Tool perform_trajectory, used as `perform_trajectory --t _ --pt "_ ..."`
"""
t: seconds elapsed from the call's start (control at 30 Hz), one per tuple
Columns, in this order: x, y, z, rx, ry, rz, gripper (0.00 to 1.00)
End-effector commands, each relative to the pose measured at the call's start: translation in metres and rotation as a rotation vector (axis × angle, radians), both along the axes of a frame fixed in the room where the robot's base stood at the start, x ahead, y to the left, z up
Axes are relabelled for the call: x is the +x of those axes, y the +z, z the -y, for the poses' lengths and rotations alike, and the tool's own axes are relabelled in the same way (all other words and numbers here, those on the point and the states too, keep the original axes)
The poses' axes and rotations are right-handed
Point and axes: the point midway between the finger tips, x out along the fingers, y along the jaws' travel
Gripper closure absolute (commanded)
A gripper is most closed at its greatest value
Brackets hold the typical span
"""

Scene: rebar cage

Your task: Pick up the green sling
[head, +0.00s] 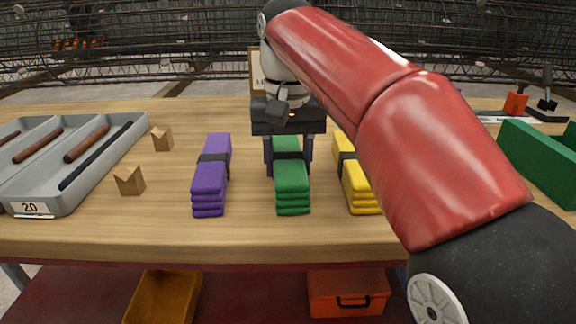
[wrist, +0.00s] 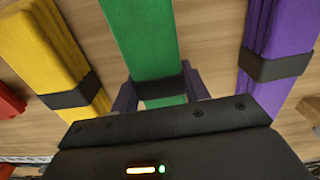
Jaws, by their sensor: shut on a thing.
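The green sling (head: 291,185) is a folded stack with a black band, lying on the wooden table in the middle of the head view. It also fills the upper middle of the wrist view (wrist: 140,40). My gripper (head: 289,160) points down over it, with one finger at each side near the band. The fingers are shut on the sling, which appears to rest on the table still. Part of the sling's far end is hidden by the gripper body.
A purple sling (head: 210,180) lies to the left and a yellow sling (head: 356,185) to the right, both close by. Wooden blocks (head: 130,181) and a grey tray (head: 75,185) are further left. A green box (head: 540,160) stands at the right.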

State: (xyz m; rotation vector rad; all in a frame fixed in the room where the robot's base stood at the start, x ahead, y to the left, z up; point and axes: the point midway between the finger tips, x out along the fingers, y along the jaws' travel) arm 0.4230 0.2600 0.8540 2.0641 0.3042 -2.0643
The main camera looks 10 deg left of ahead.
Motion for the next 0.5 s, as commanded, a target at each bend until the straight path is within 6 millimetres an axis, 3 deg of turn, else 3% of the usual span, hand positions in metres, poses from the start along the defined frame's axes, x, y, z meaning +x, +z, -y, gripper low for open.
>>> perform_trajectory --t 0.1,0.37,0.5 --pt "0.000 0.001 0.000 0.001 0.000 0.002 0.94" --pt "0.000 0.003 0.000 0.001 0.000 0.002 0.94" --pt "0.001 0.015 0.000 0.002 -0.001 0.004 0.94"
